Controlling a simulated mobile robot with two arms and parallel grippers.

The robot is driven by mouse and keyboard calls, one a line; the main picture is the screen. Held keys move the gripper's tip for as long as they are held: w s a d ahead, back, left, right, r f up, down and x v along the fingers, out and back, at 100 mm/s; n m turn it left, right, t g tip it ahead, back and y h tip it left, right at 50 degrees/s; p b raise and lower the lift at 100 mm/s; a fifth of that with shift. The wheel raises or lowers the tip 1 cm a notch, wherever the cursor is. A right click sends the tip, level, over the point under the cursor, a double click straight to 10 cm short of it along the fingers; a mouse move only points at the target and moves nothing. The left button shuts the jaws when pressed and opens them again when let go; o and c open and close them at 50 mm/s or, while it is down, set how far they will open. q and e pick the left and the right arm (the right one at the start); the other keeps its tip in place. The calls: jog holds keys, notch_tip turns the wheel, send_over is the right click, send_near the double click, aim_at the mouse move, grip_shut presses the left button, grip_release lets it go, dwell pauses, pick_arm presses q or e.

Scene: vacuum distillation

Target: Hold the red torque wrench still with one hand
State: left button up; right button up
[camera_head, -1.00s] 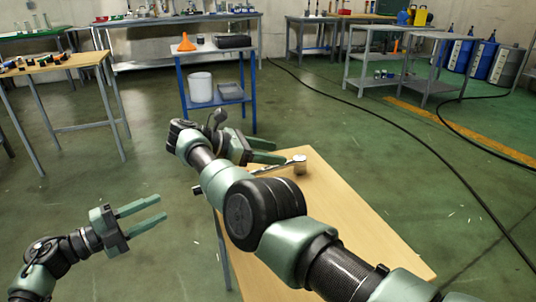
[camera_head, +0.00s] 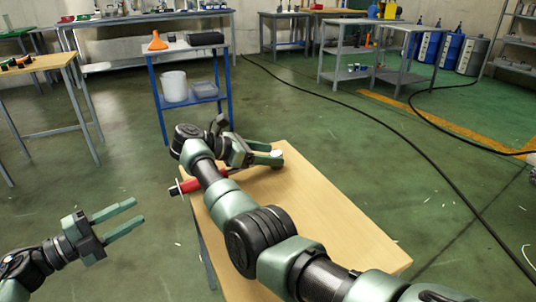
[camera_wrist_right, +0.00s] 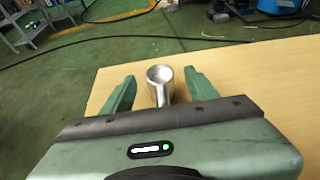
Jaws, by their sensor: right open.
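The red torque wrench lies on the wooden table; its red handle (camera_head: 190,186) sticks out past the table's left edge in the head view, and my right forearm hides part of it. Its round metal head shows in the right wrist view (camera_wrist_right: 160,75). My right gripper (camera_head: 273,154) is open at the head end, with one finger on each side of the metal head and shaft. Gaps show between the fingers and the metal in the wrist view. My left gripper (camera_head: 137,211) is open and empty, left of the table and apart from the wrench.
The wooden table (camera_head: 340,235) is otherwise bare. A blue cart (camera_head: 193,45) with an orange funnel (camera_head: 157,41) stands behind it. A black cable (camera_head: 400,145) runs over the floor at the right. Another table (camera_head: 40,62) stands at the far left.

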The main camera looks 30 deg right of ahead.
grip_shut()
dwell(1.3)
dwell(0.4)
dwell(1.2)
